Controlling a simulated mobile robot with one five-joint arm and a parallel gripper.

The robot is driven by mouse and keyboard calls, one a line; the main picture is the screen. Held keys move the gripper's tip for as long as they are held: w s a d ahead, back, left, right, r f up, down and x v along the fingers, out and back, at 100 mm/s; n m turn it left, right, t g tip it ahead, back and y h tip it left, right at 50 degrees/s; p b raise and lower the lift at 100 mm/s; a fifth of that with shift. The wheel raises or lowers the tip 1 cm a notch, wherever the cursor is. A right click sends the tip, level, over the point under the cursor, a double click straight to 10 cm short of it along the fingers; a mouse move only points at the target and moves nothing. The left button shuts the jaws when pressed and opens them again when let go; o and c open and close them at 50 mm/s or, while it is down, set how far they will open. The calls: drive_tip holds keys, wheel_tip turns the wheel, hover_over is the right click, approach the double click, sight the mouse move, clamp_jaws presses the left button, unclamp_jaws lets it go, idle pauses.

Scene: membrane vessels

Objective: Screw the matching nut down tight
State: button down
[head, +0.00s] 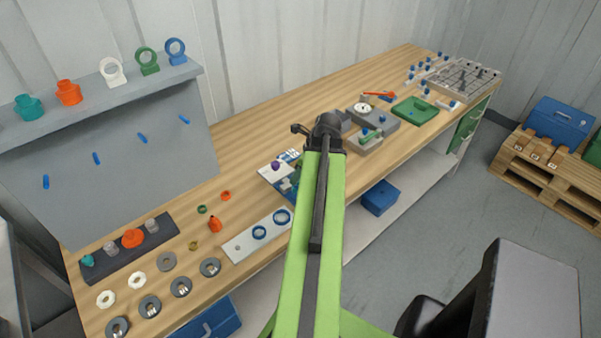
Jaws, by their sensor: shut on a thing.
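My arm rises through the middle of the head view to a dark joint at its top. My gripper does not show; the arm likely hides it, so I cannot tell what it holds. Two white nut-like rings (106,299) lie at the bench's near left, beside several grey rings (181,286) with dark centres. A dark strip (105,267) bears teal, orange and grey fittings. I cannot tell which nut matches, nor see any thread.
A pale plate (239,249) with blue rings lies left of my arm. A panel (110,160) with fittings on its ledge stands at the back left. Grey trays (382,118), a green tray (414,110) and a rack (463,80) occupy the bench's far right.

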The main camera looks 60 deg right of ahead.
drive_tip(key=c, duration=0.9)
unclamp_jaws()
drive_tip(key=shift+c, duration=0.2)
drive_tip(key=p+v, duration=1.6)
drive_tip(key=v, duration=0.1)
drive_tip(key=shift+r, duration=0.15)
drive_tip(key=shift+s, duration=0.1)
